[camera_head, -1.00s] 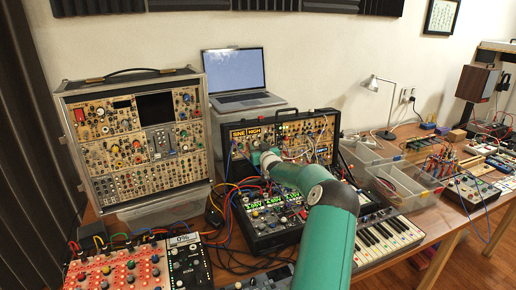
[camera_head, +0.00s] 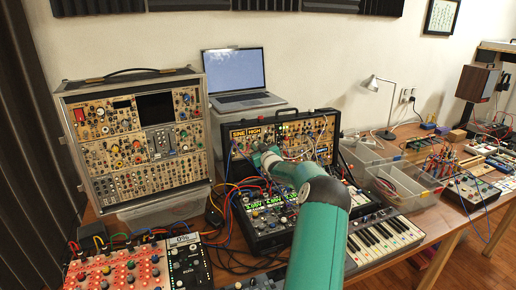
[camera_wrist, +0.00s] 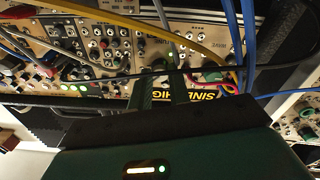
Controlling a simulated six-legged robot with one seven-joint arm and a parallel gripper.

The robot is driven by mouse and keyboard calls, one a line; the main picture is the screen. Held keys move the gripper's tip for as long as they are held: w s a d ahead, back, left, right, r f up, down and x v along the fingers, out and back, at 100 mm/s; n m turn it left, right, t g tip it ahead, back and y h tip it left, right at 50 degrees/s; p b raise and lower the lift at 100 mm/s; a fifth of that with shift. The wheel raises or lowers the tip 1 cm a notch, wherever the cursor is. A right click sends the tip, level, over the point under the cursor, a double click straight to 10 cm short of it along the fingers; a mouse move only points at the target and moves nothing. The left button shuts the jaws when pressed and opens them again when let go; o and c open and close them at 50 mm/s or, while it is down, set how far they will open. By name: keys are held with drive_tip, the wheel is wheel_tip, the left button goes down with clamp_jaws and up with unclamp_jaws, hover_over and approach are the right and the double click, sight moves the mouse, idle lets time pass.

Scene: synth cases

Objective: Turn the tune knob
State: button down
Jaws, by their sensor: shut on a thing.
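The tune knob (camera_wrist: 158,62) is a small round part on the tan synth panel in the wrist view. The fingers of my gripper (camera_wrist: 160,78) stand on either side of it and are shut on it. In the head view my gripper (camera_head: 262,154) is at the left part of the open black synth case (camera_head: 335,125), below its SINE HIGH label (camera_head: 247,133). My own wrist hides the knob there. The direction the knob points cannot be made out.
Blue, yellow and black patch cables (camera_wrist: 248,45) hang close around the fingers. A black case with lit green displays (camera_head: 265,230) lies in front, with a keyboard (camera_head: 385,237) to its right. A laptop (camera_head: 235,75) stands behind, and a tall synth case (camera_head: 135,135) stands left.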

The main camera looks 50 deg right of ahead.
drive_tip(key=shift+n, duration=1.9)
drive_tip(key=shift+d, duration=0.1)
drive_tip(key=c, duration=1.3)
unclamp_jaws()
drive_tip(key=shift+s, duration=0.15)
drive_tip(key=v, duration=1.3)
drive_tip(key=shift+s, duration=0.35)
drive_tip(key=shift+w, duration=0.1)
